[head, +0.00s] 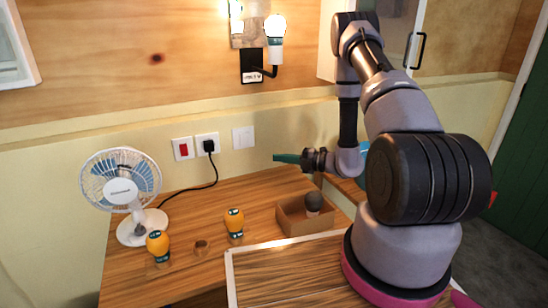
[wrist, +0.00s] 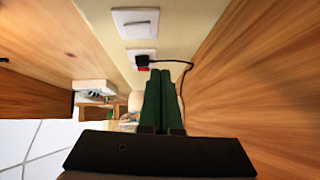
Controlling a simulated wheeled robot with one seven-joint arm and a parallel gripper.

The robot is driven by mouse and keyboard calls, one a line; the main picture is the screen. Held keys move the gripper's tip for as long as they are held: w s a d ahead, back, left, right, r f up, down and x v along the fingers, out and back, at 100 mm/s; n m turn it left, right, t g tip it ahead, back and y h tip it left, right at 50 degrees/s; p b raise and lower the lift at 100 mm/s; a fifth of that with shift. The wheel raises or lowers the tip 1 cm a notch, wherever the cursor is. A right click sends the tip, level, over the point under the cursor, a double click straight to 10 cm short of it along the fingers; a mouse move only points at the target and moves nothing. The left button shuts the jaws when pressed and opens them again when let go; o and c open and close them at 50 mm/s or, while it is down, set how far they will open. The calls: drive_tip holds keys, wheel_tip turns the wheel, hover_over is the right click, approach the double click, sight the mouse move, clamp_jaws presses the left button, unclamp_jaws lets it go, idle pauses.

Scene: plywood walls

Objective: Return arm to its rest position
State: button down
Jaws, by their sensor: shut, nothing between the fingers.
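My arm rises from its base on the right of the head view, bends at the top, and comes down with the wrist level. My gripper (head: 276,157) points left in front of the wall, above the wooden table (head: 180,278). Its green fingers are together with nothing between them. In the wrist view my gripper (wrist: 161,72) shows the two fingers side by side, shut and empty, with the wall sockets beyond the tips.
A white fan (head: 120,190) stands on the table at left. A cardboard box (head: 300,222) holding a dark bulb (head: 314,201) sits below my gripper. Wall switches (head: 243,137) and a lit lamp (head: 275,38) are on the wall.

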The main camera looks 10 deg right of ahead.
drive_tip(key=s+a+r+n+g, duration=0.2)
drive_tip(key=s+r+n+g, duration=0.15)
drive_tip(key=r+n, duration=0.4)
drive_tip(key=s+a+r+n+g+h, duration=0.1)
drive_tip(key=s+a+r+n+g, duration=0.2)
drive_tip(key=r+n, duration=0.4)
drive_tip(key=s+a+r+n+g, duration=0.2)
drive_tip(key=s+r+n+g, duration=0.1)
drive_tip(key=s+r+n, duration=0.4)
drive_tip(key=s+d+r+n+t+h, duration=0.3)
drive_tip(key=s+d+r+n+h, duration=0.2)
drive_tip(key=r+n, duration=0.3)
drive_tip(key=s+d+r+n+t+h, duration=0.4)
drive_tip(key=s+r+n, duration=0.4)
drive_tip(key=n, duration=0.2)
drive_tip(key=shift+d+h, duration=0.6)
drive_tip(key=shift+h, duration=0.5)
drive_tip(key=shift+t, duration=0.25)
